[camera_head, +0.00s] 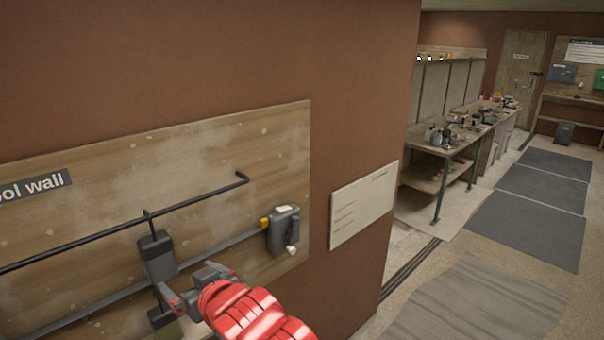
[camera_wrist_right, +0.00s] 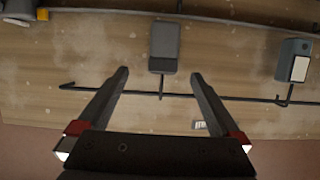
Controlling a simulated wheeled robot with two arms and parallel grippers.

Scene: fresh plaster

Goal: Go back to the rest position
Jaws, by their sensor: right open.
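My right gripper (camera_head: 182,288) is in front of the tool wall, at the end of my red arm. In the right wrist view its two fingers (camera_wrist_right: 160,76) are spread apart with nothing held between them. A dark grey tool (camera_head: 157,256) hangs from the black rail, just beyond the fingertips; it also shows in the right wrist view (camera_wrist_right: 164,45). The gripper covers part of its lower end in the head view. I cannot tell whether a finger touches it. My left gripper is in neither view.
The wooden tool wall board (camera_head: 100,170) carries a black rail (camera_head: 110,232) and a grey device (camera_head: 284,231) with a yellow part. A white notice (camera_head: 362,205) hangs to the right. Another grey tool (camera_wrist_right: 293,60) hangs nearby. A workbench (camera_head: 450,145) and open floor with mats (camera_head: 525,225) lie right.

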